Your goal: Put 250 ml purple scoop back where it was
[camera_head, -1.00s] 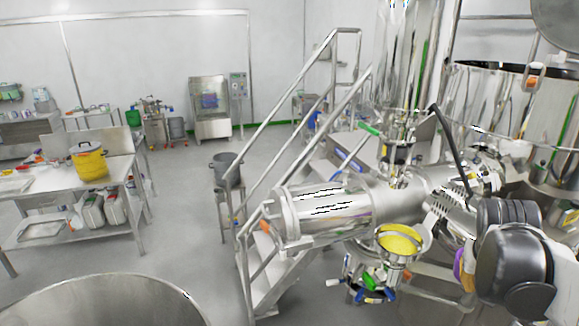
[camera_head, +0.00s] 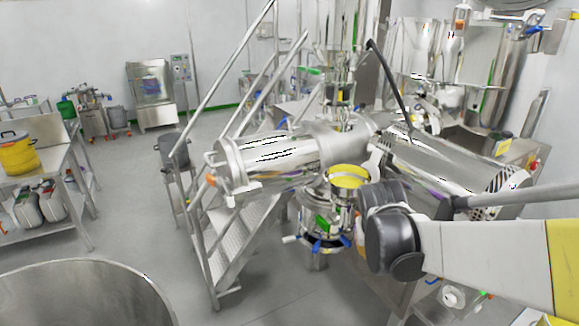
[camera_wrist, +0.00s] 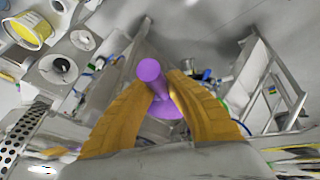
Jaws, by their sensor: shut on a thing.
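The purple scoop (camera_wrist: 150,70) shows in the wrist view between the two yellow fingers of my gripper (camera_wrist: 163,84). The fingers are shut on it, one on each side. Its round handle end points toward the camera, and a wider purple part (camera_wrist: 166,108) lies lower down. The rest of the scoop is hidden by the fingers. It is held above the floor, clear of any surface. In the head view my arm reaches in from the right, and its dark joint hides the gripper.
The steel machine with a yellow-filled opening (camera_head: 349,176) stands close to my arm. A stair (camera_head: 235,235) with rails is left of it. A table with a yellow pot (camera_head: 17,154) stands at far left. A large steel vessel rim (camera_head: 85,268) is at lower left. Open floor lies between.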

